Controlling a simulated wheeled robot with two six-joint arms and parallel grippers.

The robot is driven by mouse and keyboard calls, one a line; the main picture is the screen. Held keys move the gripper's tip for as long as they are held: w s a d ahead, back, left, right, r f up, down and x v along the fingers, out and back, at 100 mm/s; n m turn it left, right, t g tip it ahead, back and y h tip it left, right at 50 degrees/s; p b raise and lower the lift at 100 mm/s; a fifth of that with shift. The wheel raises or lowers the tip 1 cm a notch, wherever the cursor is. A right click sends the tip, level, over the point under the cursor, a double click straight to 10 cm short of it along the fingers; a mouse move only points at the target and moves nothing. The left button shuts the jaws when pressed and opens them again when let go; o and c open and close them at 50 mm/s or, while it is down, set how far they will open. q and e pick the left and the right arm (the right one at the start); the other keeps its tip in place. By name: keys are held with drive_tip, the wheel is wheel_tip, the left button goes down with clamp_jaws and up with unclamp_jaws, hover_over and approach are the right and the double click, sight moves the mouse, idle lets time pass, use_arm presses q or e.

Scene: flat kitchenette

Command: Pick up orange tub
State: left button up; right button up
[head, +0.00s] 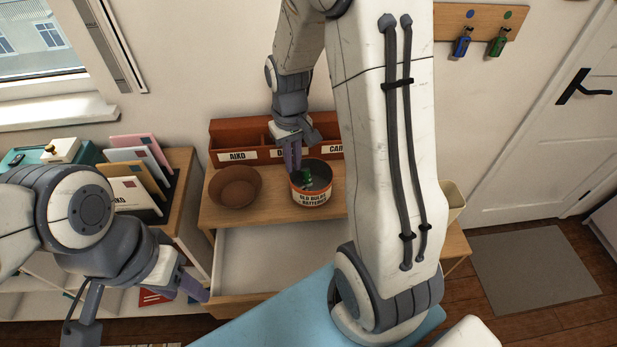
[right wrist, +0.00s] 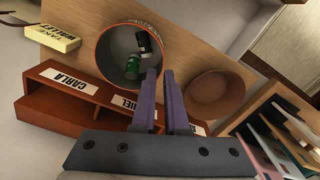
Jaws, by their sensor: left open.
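The orange tub (head: 311,196) is round, with a white label band and an orange rim, and stands on the wooden desk. A green item and a dark item lie inside it. In the right wrist view the tub (right wrist: 101,62) is beyond my right gripper (right wrist: 160,73), whose two purple fingers have a gap between them. In the head view my right gripper (head: 292,165) points down at the tub's rear left rim. I cannot tell whether the rim is between the fingertips. My left gripper (head: 190,286) is open and low at left, near the drawer.
A brown bowl (head: 235,190) stands left of the tub. A red-brown organizer with name labels (head: 235,155) is behind them. The desk's drawer (head: 270,255) is open and looks empty. A shelf with envelopes (head: 135,190) is at left. A yellow labelled block (right wrist: 58,38) shows in the right wrist view.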

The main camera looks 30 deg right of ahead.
approach(293, 197)
drive_tip(key=shift+d+f+p, duration=0.1)
drive_tip(key=shift+f+p, duration=0.55)
drive_tip(key=shift+f, duration=2)
clamp_jaws()
drive_tip(key=shift+r, duration=0.15)
